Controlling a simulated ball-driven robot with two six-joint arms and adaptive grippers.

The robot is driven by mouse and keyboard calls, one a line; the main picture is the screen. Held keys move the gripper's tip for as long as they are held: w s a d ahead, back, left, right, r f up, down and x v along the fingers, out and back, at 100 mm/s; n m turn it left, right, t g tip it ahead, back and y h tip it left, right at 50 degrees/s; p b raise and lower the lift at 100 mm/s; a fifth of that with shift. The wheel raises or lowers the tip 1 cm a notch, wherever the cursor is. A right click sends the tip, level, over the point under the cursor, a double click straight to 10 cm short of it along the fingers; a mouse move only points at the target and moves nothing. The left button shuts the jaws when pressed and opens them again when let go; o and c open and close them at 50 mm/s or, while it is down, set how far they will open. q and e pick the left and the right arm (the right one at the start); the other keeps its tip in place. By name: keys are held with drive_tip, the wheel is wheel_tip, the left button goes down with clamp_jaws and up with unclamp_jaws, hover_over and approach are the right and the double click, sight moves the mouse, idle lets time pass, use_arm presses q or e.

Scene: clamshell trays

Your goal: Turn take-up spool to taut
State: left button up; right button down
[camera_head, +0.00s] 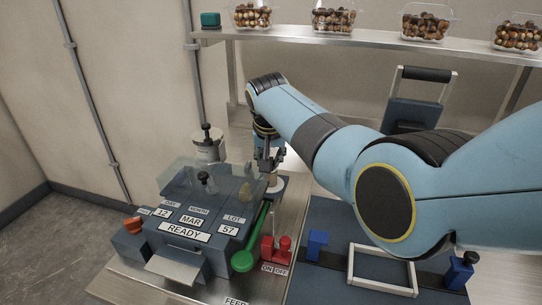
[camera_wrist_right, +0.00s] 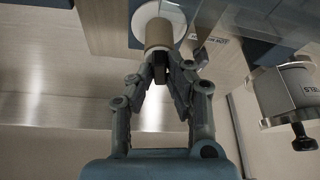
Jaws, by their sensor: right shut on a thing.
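In the head view my right gripper (camera_head: 268,158) reaches down at the back right corner of the grey-blue printer (camera_head: 190,230). Below its fingers is a spool with a white flange (camera_head: 279,188), which I take for the take-up spool. In the right wrist view the fingers (camera_wrist_right: 160,68) are closed around a dark knob at the end of this spool's tan core (camera_wrist_right: 158,35). Whether the film is taut cannot be told. A second, pale spool (camera_head: 207,148) with a black knob stands at the printer's back left; it also shows in the wrist view (camera_wrist_right: 288,92). My left gripper is not in view.
A green lever (camera_head: 243,259) and red ON/OFF switches (camera_head: 276,249) are close by the printer's right side. A clear cover sits over the printer. A white frame (camera_head: 382,270) lies on the blue surface at right. Filled clamshell trays (camera_head: 333,18) stand on the back shelf.

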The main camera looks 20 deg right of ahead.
drive_tip(key=shift+m+h+b, duration=0.3)
drive_tip(key=shift+m+h, duration=0.1)
drive_tip(key=shift+m, duration=0.8)
drive_tip(key=shift+g, duration=0.3)
drive_tip(key=c, duration=1.3)
unclamp_jaws()
drive_tip(key=v, duration=0.7)
drive_tip(key=shift+s+a+r, duration=0.1)
drive_tip(key=shift+a+r, duration=0.05)
drive_tip(key=shift+r, duration=0.15)
